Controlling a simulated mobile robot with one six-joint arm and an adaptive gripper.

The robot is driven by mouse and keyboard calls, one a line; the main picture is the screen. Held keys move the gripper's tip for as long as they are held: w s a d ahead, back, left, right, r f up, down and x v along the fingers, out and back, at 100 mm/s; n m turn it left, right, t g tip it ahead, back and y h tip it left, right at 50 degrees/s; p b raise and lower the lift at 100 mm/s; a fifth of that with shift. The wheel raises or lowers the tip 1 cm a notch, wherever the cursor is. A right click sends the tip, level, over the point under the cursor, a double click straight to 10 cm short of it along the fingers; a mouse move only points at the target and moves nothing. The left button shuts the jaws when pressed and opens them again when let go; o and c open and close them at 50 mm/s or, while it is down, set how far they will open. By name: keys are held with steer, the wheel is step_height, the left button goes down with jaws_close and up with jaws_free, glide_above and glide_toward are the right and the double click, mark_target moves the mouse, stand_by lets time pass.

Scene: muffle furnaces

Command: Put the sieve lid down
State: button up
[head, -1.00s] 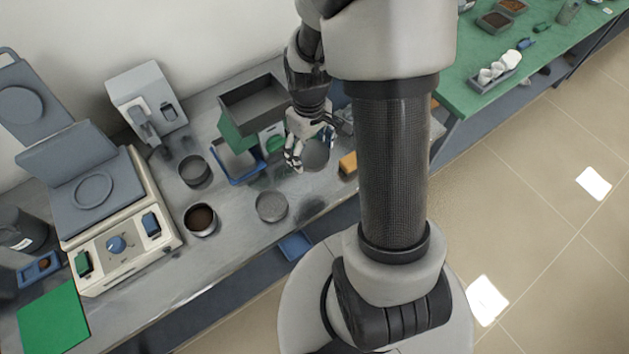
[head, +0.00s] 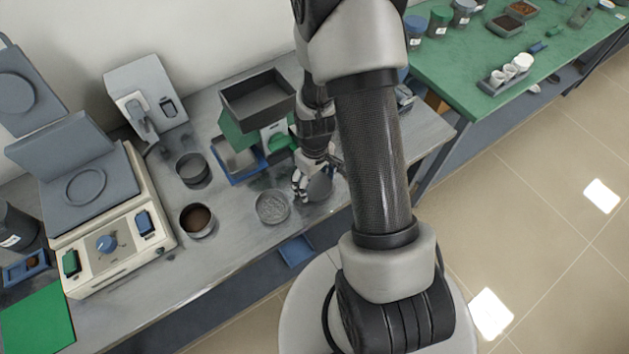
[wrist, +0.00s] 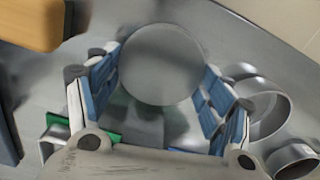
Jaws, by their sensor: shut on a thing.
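The sieve lid is a flat round grey disc (wrist: 160,65) held between my gripper's blue-padded fingers in the wrist view. In the head view the lid (head: 320,187) shows at the right side of my gripper (head: 307,186), low over the steel bench near its front edge. My gripper (wrist: 160,95) is shut on the lid's rim. I cannot tell whether the lid touches the bench. A round sieve with a pale grey inside (head: 272,207) stands just left of my gripper, apart from the lid.
A round vessel with brown material (head: 197,220) and an empty dark one (head: 192,170) stand further left. A blue-rimmed tray (head: 240,160) and a raised grey tray (head: 258,98) are behind. An orange block (wrist: 30,22) lies near the lid. Bare bench (head: 235,235) shows in front.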

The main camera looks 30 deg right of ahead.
steer(key=shift+r, duration=0.1)
steer(key=o, duration=1.1)
step_height(320, 180, up, 12)
steer(key=p, duration=0.4)
step_height(320, 180, up, 7)
steer(key=t, duration=0.1)
glide_above(314, 183)
steer(key=a, duration=0.2)
steer(key=s+a+r+t, duration=0.1)
steer(key=s+a+r, duration=0.1)
steer(key=s+r, duration=0.2)
steer(key=s+a+r+m+t, duration=0.1)
steer(key=s+a+r, duration=0.2)
steer(key=s+r, duration=0.2)
steer(key=s+a+r+m+t, duration=0.1)
steer(key=s+a+r, duration=0.2)
steer(key=r, duration=0.6)
steer(key=shift+s+a+r+t, duration=0.1)
steer(key=shift+s+a+t, duration=0.05)
steer(key=shift+s, duration=0.45)
steer(key=shift+s+a+t, duration=0.1)
steer(key=shift+s+t, duration=0.05)
steer(key=shift+s, duration=0.4)
